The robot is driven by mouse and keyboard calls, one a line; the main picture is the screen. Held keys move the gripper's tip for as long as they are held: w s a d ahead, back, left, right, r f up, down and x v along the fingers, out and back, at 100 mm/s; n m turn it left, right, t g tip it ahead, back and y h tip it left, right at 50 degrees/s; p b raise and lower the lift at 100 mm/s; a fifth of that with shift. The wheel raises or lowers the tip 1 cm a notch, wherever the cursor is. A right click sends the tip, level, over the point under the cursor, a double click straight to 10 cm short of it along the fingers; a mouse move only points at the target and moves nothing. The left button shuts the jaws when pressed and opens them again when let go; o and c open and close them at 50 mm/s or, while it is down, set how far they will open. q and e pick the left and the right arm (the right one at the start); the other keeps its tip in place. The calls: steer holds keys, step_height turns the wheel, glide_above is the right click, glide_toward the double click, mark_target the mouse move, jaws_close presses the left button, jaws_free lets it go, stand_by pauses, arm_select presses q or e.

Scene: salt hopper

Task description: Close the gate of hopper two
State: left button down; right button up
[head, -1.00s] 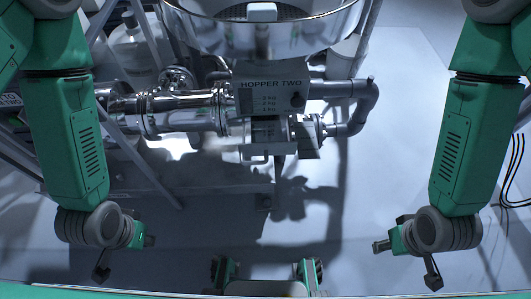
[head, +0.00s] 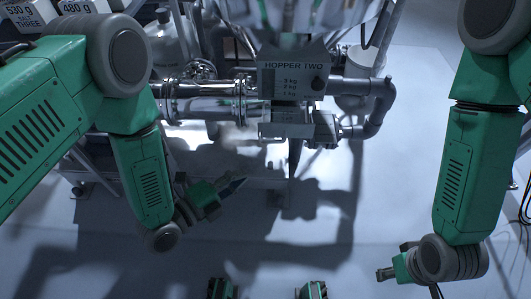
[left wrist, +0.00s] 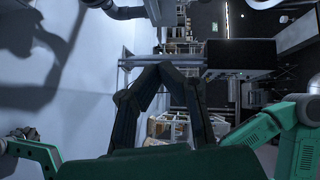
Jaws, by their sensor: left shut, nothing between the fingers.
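The hopper two label box (head: 293,78) is at the upper middle of the head view, with pipework around it. Below it is a pale bracket-like handle (head: 285,131), with a dark pointed spout under it. I cannot tell how far the gate is open. My left gripper (head: 236,187) is shut and empty, below and to the left of the handle and apart from it. In the left wrist view its fingers (left wrist: 153,72) meet in front of a pale horizontal bar (left wrist: 165,61). My right gripper (head: 384,274) hangs at the lower right, far from the hopper; its finger opening is unclear.
A shiny horizontal pipe (head: 205,108) runs left of the label box, and a grey elbow pipe (head: 380,103) bends down at right. In the left wrist view a dark box (left wrist: 240,54) stands right of the fingertips.

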mark_target(264, 128)
arm_select(q)
steer(key=w+a+b+x, duration=0.2)
steer(key=b+x, duration=0.1)
steer(key=x, duration=0.9)
steer(key=shift+f+b, duration=0.15)
steer(key=shift+b, duration=0.25)
steer(key=w+b, duration=0.3)
steer(key=w, duration=0.5)
steer(key=shift+w+f, duration=0.1)
steer(key=shift+w, duration=0.35)
